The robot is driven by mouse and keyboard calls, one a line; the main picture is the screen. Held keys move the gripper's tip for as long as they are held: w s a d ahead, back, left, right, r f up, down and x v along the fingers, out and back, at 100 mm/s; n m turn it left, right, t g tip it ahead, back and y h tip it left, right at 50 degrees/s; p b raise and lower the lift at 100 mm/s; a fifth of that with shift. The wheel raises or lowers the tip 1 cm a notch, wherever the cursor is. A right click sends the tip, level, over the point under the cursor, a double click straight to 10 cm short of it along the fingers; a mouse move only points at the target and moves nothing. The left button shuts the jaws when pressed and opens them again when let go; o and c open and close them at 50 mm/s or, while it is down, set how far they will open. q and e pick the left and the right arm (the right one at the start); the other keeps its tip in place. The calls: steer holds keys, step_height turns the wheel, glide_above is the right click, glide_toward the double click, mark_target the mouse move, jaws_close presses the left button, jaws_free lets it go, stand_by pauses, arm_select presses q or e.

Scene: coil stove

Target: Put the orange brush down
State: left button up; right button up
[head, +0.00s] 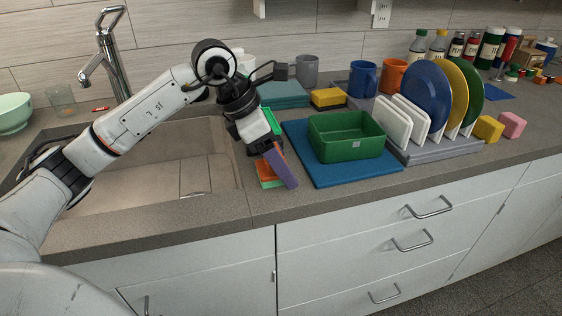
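My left gripper (261,140) points down over the counter strip between the sink and the blue mat. It appears shut on the orange brush (278,147), of which a small orange part shows by the fingers. A tilted purple block-like part (281,167) extends below it, close above the counter. The fingertips are partly hidden, so the exact grip is unclear. An orange slab (265,170) with green (271,184) under it lies on the counter just below and behind the purple part. My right gripper is not in view.
The sink (207,178) is on the left. A green bin (346,136) stands on the blue mat (374,169) to the right. A grey dish rack (440,150) with plates is further right. The counter's front edge is close to the held thing.

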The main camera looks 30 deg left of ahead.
arm_select(q)
steer(key=v, duration=1.1)
steer(key=shift+r, duration=0.25)
steer(key=shift+s+a+f, duration=0.1)
steer(key=shift+s, duration=0.05)
